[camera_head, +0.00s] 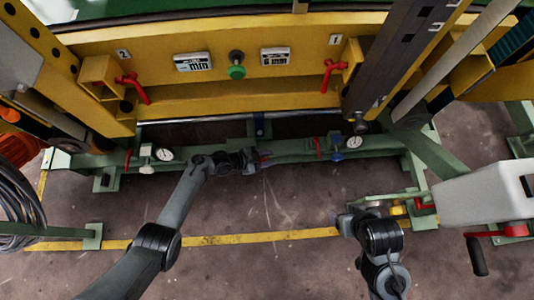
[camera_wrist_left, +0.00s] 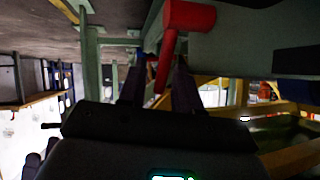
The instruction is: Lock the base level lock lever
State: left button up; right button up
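A red lever (camera_wrist_left: 181,32) with a thick round hub shows large in the left wrist view. Its thin arm runs down to the area between the two dark fingers of my left gripper (camera_wrist_left: 158,88). The fingers stand apart; whether they touch the lever I cannot tell. In the head view my left gripper (camera_head: 264,160) lies along the green base beam (camera_head: 290,152), pointing right, and hides part of it. Only a small reddish patch shows at its tip there. My right gripper (camera_head: 345,218) is low right of centre, small and dark, its fingers unclear.
Red levers (camera_head: 127,158) (camera_head: 318,148) and round gauges (camera_head: 165,154) (camera_head: 354,142) sit on the beam. The yellow frame (camera_head: 220,97) above carries red valve handles (camera_head: 134,87) (camera_head: 331,74). A crank (camera_head: 477,255) hangs at right. The floor in front is mostly open.

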pick_arm(q)
jog(key=shift+a+r, duration=0.1)
jog(key=shift+r, duration=0.05)
jog(key=shift+s+a+r+p, duration=0.1)
jog(key=shift+a+r+p, duration=0.1)
jog(key=shift+p, duration=0.2)
jog(key=p+v, duration=0.6)
jog(key=v, duration=0.4)
jog(key=shift+f, duration=0.15)
